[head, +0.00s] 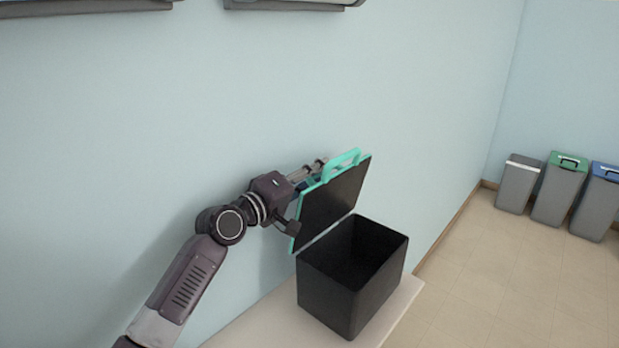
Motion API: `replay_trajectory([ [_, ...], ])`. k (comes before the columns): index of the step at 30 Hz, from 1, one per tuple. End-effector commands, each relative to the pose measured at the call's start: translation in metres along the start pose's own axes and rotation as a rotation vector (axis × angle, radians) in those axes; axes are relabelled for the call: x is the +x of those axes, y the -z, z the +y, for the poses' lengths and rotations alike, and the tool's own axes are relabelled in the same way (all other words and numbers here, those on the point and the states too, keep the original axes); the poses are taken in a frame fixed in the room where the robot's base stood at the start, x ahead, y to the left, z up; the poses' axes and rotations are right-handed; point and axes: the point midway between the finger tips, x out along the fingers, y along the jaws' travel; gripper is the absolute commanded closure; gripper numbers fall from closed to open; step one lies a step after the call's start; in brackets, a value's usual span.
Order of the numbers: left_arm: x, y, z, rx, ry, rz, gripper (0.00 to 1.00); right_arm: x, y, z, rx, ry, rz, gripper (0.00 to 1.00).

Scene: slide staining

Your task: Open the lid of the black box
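The black box (330,292) stands on a light table near the wall, and its dark inside shows from above. Its lid (333,205), black underneath with a turquoise edge, is raised and tilted up along the box's left back side. A turquoise handle (341,164) stands on the lid's upper edge. My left gripper (318,168) is at the lid's upper left, beside the handle and partly behind the lid. Its fingertips are partly hidden, so I cannot tell whether it grips anything. My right gripper is not in view.
The light table (262,322) has bare room left of the box, and its right edge lies close to the box. Grey bins (518,185) with white, green and blue tops stand on the tiled floor at the far right. The wall is close behind my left arm.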

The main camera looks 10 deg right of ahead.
Motion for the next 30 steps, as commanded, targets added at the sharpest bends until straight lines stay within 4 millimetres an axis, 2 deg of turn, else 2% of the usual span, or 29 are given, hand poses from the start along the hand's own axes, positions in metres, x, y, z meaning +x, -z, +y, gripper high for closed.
replay_trajectory([
  [5,-0.015,0.001,-0.001,-0.001,0.0,0.001,0.71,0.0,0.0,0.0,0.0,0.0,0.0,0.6],
  [21,-0.105,0.002,-0.002,0.0,0.002,0.003,0.71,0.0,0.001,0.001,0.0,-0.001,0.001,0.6],
  [25,-0.116,0.002,-0.002,-0.001,0.001,0.002,0.71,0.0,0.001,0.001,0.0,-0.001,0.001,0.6],
  [30,-0.12,0.001,-0.001,0.0,0.001,0.001,0.71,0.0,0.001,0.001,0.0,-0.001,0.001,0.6],
])
